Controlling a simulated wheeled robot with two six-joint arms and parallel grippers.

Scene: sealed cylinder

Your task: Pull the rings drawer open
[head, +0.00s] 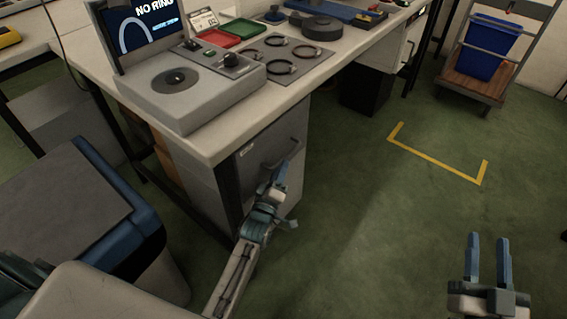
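The drawer (276,135) is a grey front under the left part of the workbench, with a small pale label at its upper left. It looks flush with the cabinet. Its dark bar handle (291,154) sticks out from the front. My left gripper (274,176) is at the handle, its blue fingertips overlapping the handle's lower left part. Whether the fingers are around the handle or just in front of it, open or shut, I cannot tell. My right gripper (488,240) is open and empty over the floor at the lower right, far from the drawer.
The workbench (222,138) carries a grey device with a "NO RING" screen (145,25), red and green trays, and several dark rings (280,67). A trolley with a blue bin (488,48) stands at the back right. Green floor before the drawer is clear.

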